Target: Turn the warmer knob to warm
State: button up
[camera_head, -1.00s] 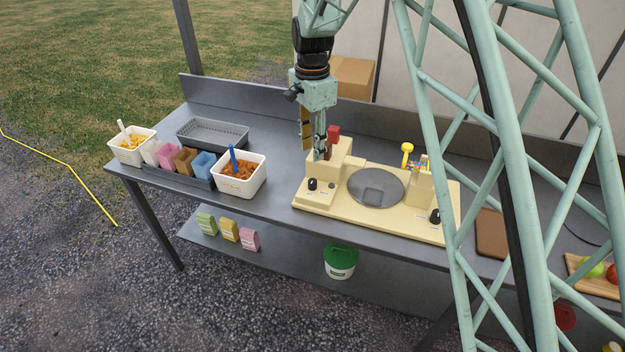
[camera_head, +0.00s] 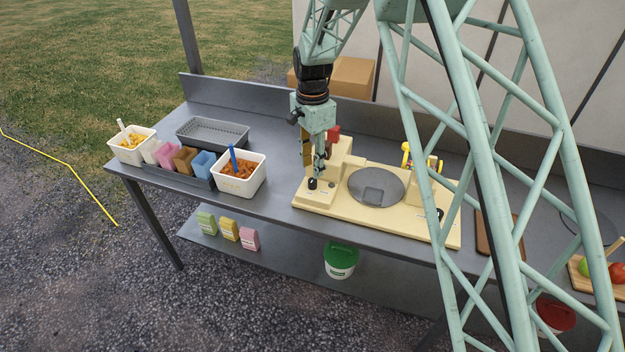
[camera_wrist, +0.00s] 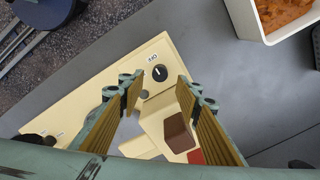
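A cream machine (camera_head: 400,222) with a round grey plate (camera_head: 376,186) stands on the counter. A black knob (camera_head: 312,184) is on its front left corner, with a pale pointer line. A second dark knob (camera_head: 440,214) is at the machine's right end, partly behind my lattice structure. Which knob is the warmer's I cannot tell. My gripper (camera_head: 318,172) points down just above and behind the left knob. In the wrist view my gripper (camera_wrist: 158,88) is open and empty, its fingertips either side of the knob.
A red block (camera_head: 333,133) and raised cream housing (camera_head: 340,150) stand close behind my gripper. A white tub (camera_head: 240,185) of orange-brown food is to the left, with a grey basket (camera_head: 212,132) behind. A brown board (camera_head: 487,240) lies right of the machine.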

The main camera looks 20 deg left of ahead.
aim_at(313, 180)
jog(key=shift+f, duration=3.3)
jog(key=c, duration=0.9)
